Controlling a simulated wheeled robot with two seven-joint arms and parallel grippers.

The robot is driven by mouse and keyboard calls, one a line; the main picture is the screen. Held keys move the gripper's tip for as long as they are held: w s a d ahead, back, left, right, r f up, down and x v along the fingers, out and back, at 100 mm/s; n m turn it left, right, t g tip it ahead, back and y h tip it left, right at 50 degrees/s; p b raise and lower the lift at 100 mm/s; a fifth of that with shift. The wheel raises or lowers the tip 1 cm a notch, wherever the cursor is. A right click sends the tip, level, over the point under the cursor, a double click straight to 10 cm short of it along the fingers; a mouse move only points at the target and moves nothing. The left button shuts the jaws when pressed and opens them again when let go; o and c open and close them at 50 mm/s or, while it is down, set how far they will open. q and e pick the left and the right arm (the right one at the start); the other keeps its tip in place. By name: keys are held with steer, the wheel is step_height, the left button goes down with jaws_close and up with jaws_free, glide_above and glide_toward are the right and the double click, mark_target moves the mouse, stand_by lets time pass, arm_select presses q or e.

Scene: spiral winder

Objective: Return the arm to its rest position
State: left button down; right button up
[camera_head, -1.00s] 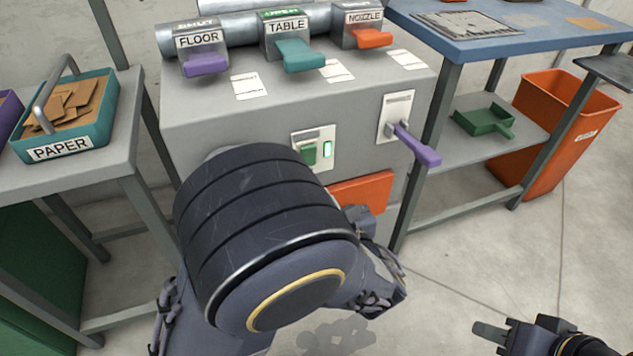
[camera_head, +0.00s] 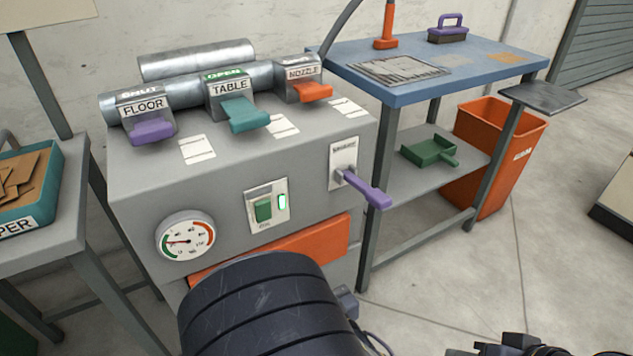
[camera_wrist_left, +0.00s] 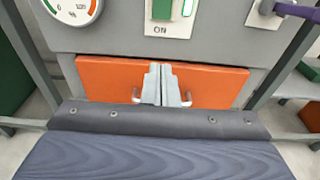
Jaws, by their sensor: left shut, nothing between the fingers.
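My left arm's dark ribbed link (camera_head: 260,310) rises from the bottom middle of the head view, in front of the grey machine (camera_head: 200,225); its gripper is hidden there. In the left wrist view my left gripper (camera_wrist_left: 161,68) is shut and empty, its pale fingers together in front of the orange drawer front (camera_wrist_left: 215,84). Two small hooked ends show beside the fingers; I cannot tell whether anything touches. The green switch (camera_head: 263,210) reads ON in the wrist view, with its lamp lit. My right gripper (camera_head: 460,352) is mostly cut off at the bottom right.
The machine bears a gauge (camera_head: 186,237), a purple lever (camera_head: 366,190) and FLOOR (camera_head: 152,131), TABLE (camera_head: 244,114) and NOZZLE (camera_head: 311,91) gates. A blue table (camera_head: 410,90) and an orange bin (camera_head: 490,180) stand right, a paper tray (camera_head: 45,210) left.

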arm_select(q)
steer(key=shift+a, duration=0.15)
steer(key=s+a+f+n+g+h, duration=0.2)
steer(key=s+a+n+g+h, duration=1)
steer(key=n, duration=1.1)
step_height(320, 180, up, 38)
steer(key=s+a+n+t+p, duration=0.1)
steer(key=n+p, duration=0.3)
steer(key=p, duration=1.2)
steer(key=a+n+t+h+p, duration=0.1)
steer(key=n+t+p, duration=0.1)
steer(key=p, duration=1.4)
steer(key=shift+s+a+n+t, duration=0.25)
steer(key=shift+s+n+t, duration=0.15)
steer(key=shift+n, duration=0.5)
steer(key=shift+f, duration=0.15)
